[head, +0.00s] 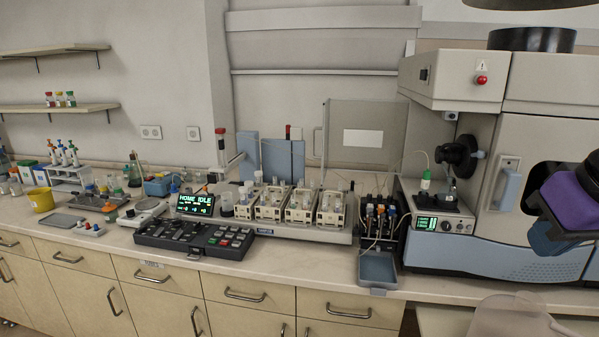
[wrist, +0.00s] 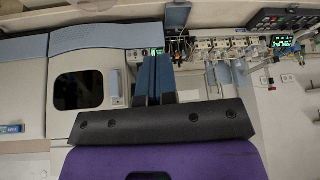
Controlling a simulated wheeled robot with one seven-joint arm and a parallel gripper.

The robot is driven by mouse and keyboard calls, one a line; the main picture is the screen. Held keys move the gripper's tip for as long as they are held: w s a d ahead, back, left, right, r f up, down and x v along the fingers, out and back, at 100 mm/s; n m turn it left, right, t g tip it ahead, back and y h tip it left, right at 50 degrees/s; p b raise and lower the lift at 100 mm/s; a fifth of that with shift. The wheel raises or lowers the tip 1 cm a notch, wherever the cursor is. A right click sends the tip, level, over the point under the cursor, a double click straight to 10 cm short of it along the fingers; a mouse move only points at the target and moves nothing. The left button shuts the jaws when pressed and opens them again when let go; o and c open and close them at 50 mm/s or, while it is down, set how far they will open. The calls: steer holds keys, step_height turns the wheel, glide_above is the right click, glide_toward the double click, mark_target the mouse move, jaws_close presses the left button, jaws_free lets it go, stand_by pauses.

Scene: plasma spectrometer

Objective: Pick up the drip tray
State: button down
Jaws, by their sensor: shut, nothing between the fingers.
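The drip tray is a shallow grey-blue tray (head: 378,268) at the counter's front edge, just in front of the small pump unit with bottles and tubes. It looks empty and lies flat. In the wrist view, which is turned upside down, the grey-blue tray (wrist: 177,15) shows at the top, beyond the fingertips. My gripper (wrist: 154,57) has two blue fingers close together with nothing held between them. In the head view my purple and dark-blue gripper body is at the right edge, in front of the large instrument and well apart from the tray.
The large spectrometer (head: 470,250) fills the right side. The instrument with the green display (head: 432,224) stands just right of the tray. The autosampler with white racks (head: 295,232) and a black control panel (head: 193,238) are to the left. Drawer handles (head: 348,312) protrude below the counter.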

steer(key=c, duration=1.7)
jaws_free()
steer(key=shift+s+d+r, duration=0.15)
steer(key=shift+s, duration=0.45)
steer(key=shift+c, duration=0.2)
steer(key=shift+o, duration=1.1)
steer(key=shift+s, duration=0.15)
steer(key=m+g+y, duration=0.2)
steer(key=m+g, duration=0.3)
steer(key=m, duration=1.5)
glide_above(379, 289)
steer(key=d, duration=0.1)
step_height(379, 289, down, 30)
steer(key=shift+a+f, duration=0.2)
steer(key=shift+f, duration=2.4)
steer(key=shift+a+f, duration=0.2)
steer(key=shift+f, duration=2.35)
